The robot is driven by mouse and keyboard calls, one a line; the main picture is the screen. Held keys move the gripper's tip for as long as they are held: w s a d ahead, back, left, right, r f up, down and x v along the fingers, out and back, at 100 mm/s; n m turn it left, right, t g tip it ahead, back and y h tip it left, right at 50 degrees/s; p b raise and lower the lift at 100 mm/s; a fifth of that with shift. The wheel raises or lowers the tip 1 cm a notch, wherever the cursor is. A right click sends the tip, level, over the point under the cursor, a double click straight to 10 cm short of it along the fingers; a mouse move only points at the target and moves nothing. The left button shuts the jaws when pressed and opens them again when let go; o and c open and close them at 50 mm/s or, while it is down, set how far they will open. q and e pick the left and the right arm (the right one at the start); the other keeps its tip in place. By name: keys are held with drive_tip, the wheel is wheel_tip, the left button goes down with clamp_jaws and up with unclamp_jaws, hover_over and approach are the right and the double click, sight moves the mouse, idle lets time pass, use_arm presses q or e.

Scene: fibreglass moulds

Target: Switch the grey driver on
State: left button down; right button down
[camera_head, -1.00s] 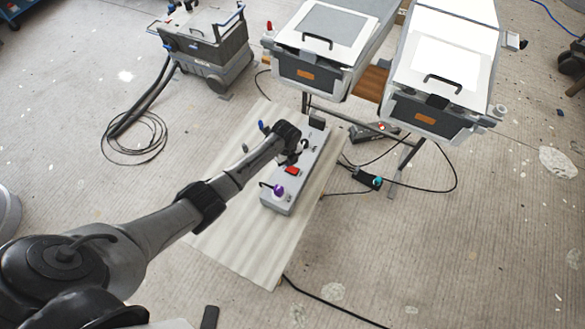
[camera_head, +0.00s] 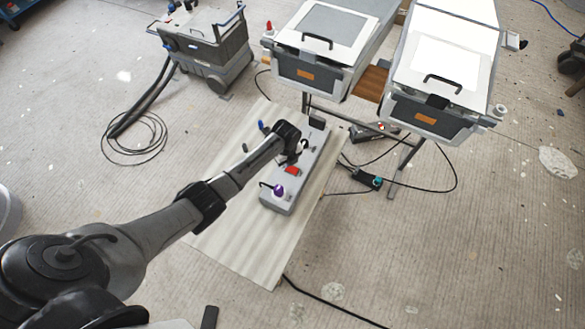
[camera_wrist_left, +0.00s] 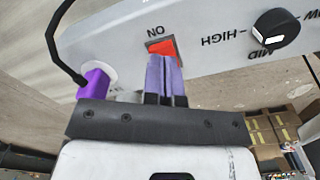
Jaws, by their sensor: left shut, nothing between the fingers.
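The grey driver (camera_head: 281,206) is a long box on a pale board, with a red switch (camera_head: 292,170) and a purple plug (camera_head: 278,190) at its near end. My left gripper (camera_head: 291,159) is over the box beside the switch. In the left wrist view the shut, empty fingers (camera_wrist_left: 164,60) reach the lower edge of the red switch (camera_wrist_left: 161,46), hiding part of it. Whether they touch it, and which way the switch is set, I cannot tell. An upside-down ON label stands above it. A black knob (camera_wrist_left: 276,30) by HIGH and MID marks is at right. My right gripper is not in view.
The pale board (camera_head: 238,243) has free room left of the box. Two lidded moulding units (camera_head: 312,75) (camera_head: 428,110) stand behind it. Cables and a small black box (camera_head: 367,179) lie to the right. A wheeled machine (camera_head: 208,50) with hoses stands at the back left.

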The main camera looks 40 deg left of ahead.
use_arm(q)
drive_tip(key=shift+f, duration=0.25)
idle(0.4)
drive_tip(key=shift+f+b, duration=0.4)
drive_tip(key=shift+b, duration=0.05)
drive_tip(key=shift+f+b, duration=0.45)
drive_tip(key=shift+f, duration=0.2)
idle(0.3)
wheel_tip(320, 180, up, 2)
drive_tip(key=shift+p, duration=1.05)
wheel_tip(320, 180, up, 5)
drive_tip(key=p, duration=0.5)
